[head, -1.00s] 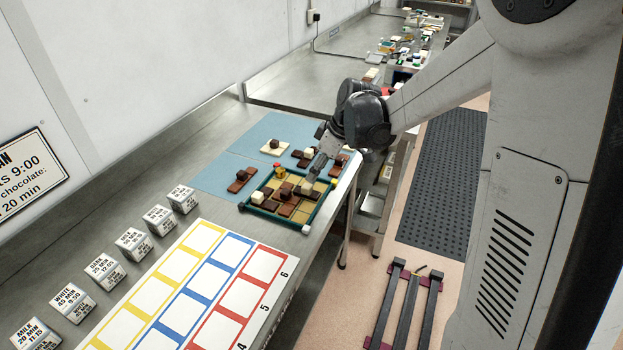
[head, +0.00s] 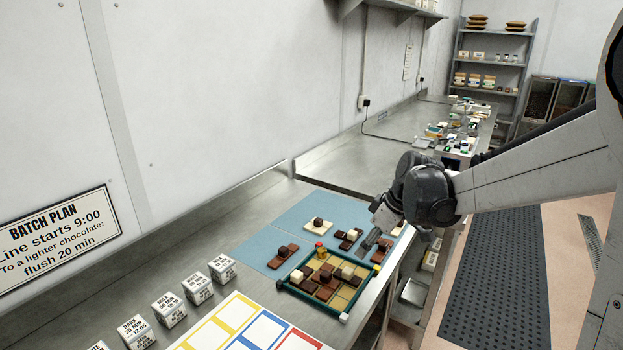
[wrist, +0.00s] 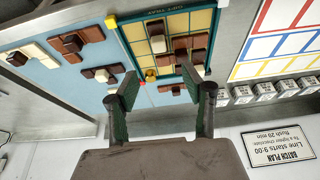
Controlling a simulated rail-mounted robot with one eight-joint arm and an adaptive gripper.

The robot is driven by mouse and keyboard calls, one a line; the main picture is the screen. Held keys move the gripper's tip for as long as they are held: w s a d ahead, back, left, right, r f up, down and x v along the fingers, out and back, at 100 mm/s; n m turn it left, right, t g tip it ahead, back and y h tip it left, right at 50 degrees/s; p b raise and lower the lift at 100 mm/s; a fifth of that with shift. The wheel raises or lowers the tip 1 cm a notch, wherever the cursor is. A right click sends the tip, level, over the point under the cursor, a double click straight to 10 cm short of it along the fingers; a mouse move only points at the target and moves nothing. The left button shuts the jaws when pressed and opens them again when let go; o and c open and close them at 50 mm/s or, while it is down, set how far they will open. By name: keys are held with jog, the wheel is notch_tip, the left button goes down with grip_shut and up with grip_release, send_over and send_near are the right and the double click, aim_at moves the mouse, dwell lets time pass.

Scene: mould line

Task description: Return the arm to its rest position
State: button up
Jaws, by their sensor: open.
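My gripper (head: 372,242) is above the back right corner of a green-framed tray (head: 353,313) in the head view. In the wrist view its two fingers (wrist: 158,92) are apart with nothing between them. The tray also shows in the wrist view (wrist: 119,36), its yellow grid holding several dark, brown and cream pieces. My arm reaches in from the right, bent at a dark joint.
A blue mat (head: 254,255) with several chocolate pieces lies behind the tray. A card with coloured squares (head: 212,325) and several labelled white blocks (head: 197,288) are in front. The wall bears a batch plan sign (head: 58,241). A shelf rack (head: 493,62) stands far back.

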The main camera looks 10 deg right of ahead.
jog(key=s+a+r+m+t+h, duration=0.1)
jog(key=s+m, duration=0.4)
jog(key=s, duration=0.8)
jog(key=s+a+r+m+t+h+b, duration=0.1)
jog(key=s+r+m+t+h, duration=0.1)
jog(key=s, duration=1.1)
notch_tip(320, 180, up, 2)
jog(key=m+t, duration=0.1)
jog(key=m, duration=0.1)
jog(key=shift+m+b, duration=0.3)
jog(key=shift+m, duration=0.1)
jog(key=shift+o, duration=0.2)
jog(key=shift+w+r, duration=0.1)
jog(key=shift+r, duration=0.05)
